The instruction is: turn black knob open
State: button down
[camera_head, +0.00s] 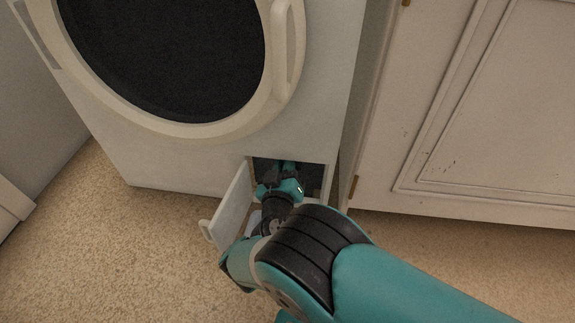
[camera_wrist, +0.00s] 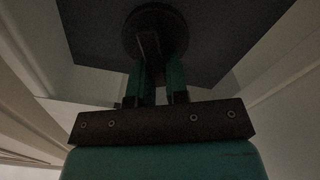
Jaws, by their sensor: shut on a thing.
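The black knob (camera_wrist: 156,22) shows in the wrist view as a dark round disc with a raised grip bar, on a dark panel at the back of a small compartment. My gripper (camera_wrist: 160,72) is inside the compartment with both fingers closed on the knob's grip. In the head view my gripper (camera_head: 287,166) reaches into the compartment opening at the bottom right of a white front-loading washing machine (camera_head: 335,75). The knob itself is hidden there by my arm and by shadow.
The compartment's small white flap door (camera_head: 233,205) stands open on the left side of the opening, close to my arm. A worn white cabinet (camera_head: 480,120) stands to the right. Tan carpet (camera_head: 95,240) is clear at the lower left.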

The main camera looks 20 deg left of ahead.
jog(key=n, duration=0.3)
jog(key=f+n, duration=0.1)
jog(key=n, duration=0.1)
jog(key=shift+s+a+n, duration=0.2)
jog(key=shift+a+n, duration=0.1)
jog(key=shift+a, duration=0.05)
jog(key=n, duration=0.3)
jog(key=f+n+b, duration=0.1)
jog(key=n, duration=0.2)
jog(key=shift+a, duration=0.2)
jog(key=c, duration=1.1)
grip_release()
jog(key=shift+r, duration=0.1)
